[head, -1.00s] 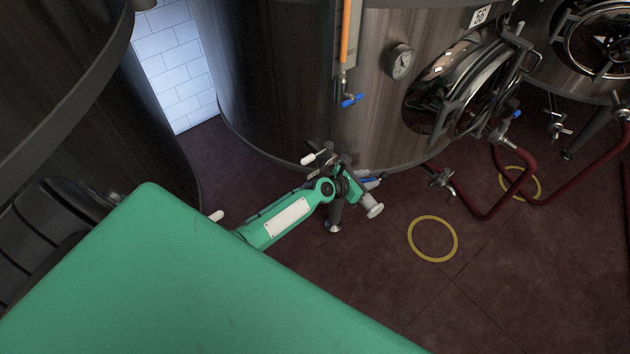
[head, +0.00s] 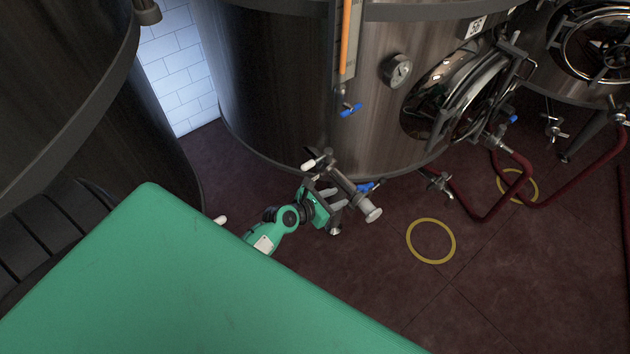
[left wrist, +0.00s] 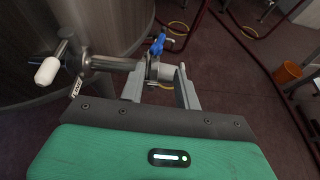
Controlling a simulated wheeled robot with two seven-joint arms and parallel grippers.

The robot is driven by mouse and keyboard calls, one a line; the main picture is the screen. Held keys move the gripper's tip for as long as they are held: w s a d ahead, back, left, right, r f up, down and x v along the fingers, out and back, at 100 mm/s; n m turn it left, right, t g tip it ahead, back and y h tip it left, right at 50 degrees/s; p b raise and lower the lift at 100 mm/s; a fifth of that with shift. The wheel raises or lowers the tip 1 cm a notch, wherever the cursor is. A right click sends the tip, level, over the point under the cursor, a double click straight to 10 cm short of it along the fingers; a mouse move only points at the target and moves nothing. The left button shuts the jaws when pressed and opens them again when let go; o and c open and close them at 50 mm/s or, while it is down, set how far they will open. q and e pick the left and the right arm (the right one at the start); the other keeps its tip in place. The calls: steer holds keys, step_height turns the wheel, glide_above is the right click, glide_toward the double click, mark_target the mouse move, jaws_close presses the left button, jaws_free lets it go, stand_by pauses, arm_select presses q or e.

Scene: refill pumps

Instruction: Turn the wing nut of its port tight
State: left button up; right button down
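The port is a metal pipe fitting (head: 345,185) low on the front of the tank marked 56, with a blue valve handle (head: 366,187) and a pale round end (head: 373,213). In the left wrist view the pipe (left wrist: 112,64) comes in from the left, with the blue handle (left wrist: 157,45) beyond the fingers. A small metal clamp part (left wrist: 153,70) shows by the fingertips; I cannot clearly make out its wing nut. My left gripper (head: 334,196) is open at the pipe, its two fingers (left wrist: 161,86) apart. Whether they touch the fitting cannot be told. My right gripper is out of view.
A white-tipped lever (head: 309,166) stands left of the port; it also shows in the left wrist view (left wrist: 47,70). Another tank (head: 90,110) stands close on the left. Red hoses (head: 470,205) lie to the right. The floor around the yellow ring (head: 431,241) is clear.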

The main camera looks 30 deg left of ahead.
arm_select(q)
steer(key=s+d+r+m+g, duration=0.2)
steer(key=s+m, duration=0.6)
steer(key=m, duration=0.4)
steer(key=s+d+r+m+g+y, duration=0.1)
steer(key=s+m+g, duration=0.3)
steer(key=s+m, duration=0.5)
steer(key=shift+d+r+m+g+y, duration=0.35)
steer(key=shift+d+r+m, duration=0.2)
steer(key=shift+m, duration=1.45)
steer(key=shift+s, duration=0.1)
